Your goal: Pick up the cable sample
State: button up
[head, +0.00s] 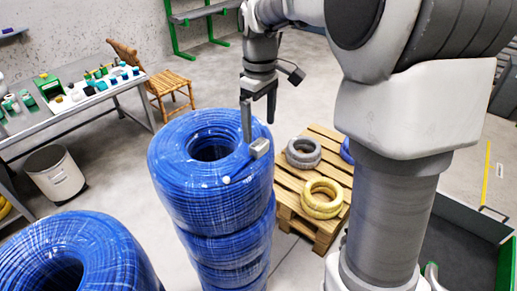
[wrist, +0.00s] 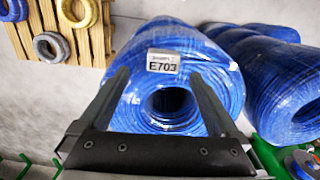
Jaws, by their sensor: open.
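A tall stack of blue cable coils (head: 185,165) stands in the middle of the head view. On its top coil, near the right rim, lies a small grey tag (head: 259,148). A small whitish round spot (head: 226,180) shows to its lower left, perhaps a cable end. In the wrist view a label (wrist: 163,60) reading "E703" lies on the blue coil (wrist: 215,65). I cannot make out the cable sample clearly against the blue. My gripper (head: 258,132) is open and empty, pointing down over the top coil by the tag. In the wrist view its fingers (wrist: 160,76) flank the label's near side.
A second blue coil stack (head: 75,245) stands at the lower left. A wooden pallet (head: 283,210) with grey and yellow coils is to the right. A table (head: 95,100) with small items, a chair (head: 165,85) and a bin (head: 55,170) stand at left.

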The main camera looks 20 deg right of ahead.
aim_at(259, 143)
jog(key=f, duration=0.4)
jog(key=shift+s+a+f, duration=0.1)
jog(key=shift+s+f, duration=0.15)
jog(key=shift+f, duration=0.1)
jog(key=c, duration=1.4)
jog(key=shift+c, duration=0.5)
jog(key=shift+r, duration=0.2)
